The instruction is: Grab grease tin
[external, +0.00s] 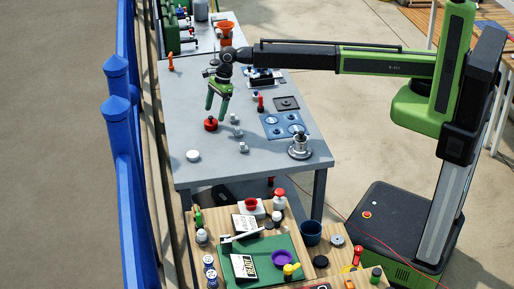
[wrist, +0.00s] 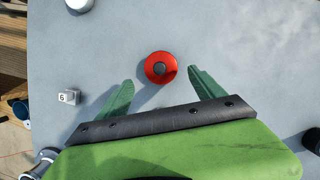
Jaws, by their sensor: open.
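A small round red tin (external: 211,125) with a dark centre on top stands on the grey table (external: 190,135); I take it to be the grease tin. It also shows in the wrist view as a red disc (wrist: 160,68). My gripper (external: 215,112) points down just above the tin, its green fingers apart. In the wrist view my gripper (wrist: 155,82) is open, with the tin near the fingertips and between their lines. I see no finger touching the tin. How far above it the tips are is hard to tell.
A white round lid (external: 193,155) lies toward the table's front edge. A blue plate (external: 285,125) and a metal fitting (external: 300,146) lie farther right. A blue railing (external: 122,130) runs along the left.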

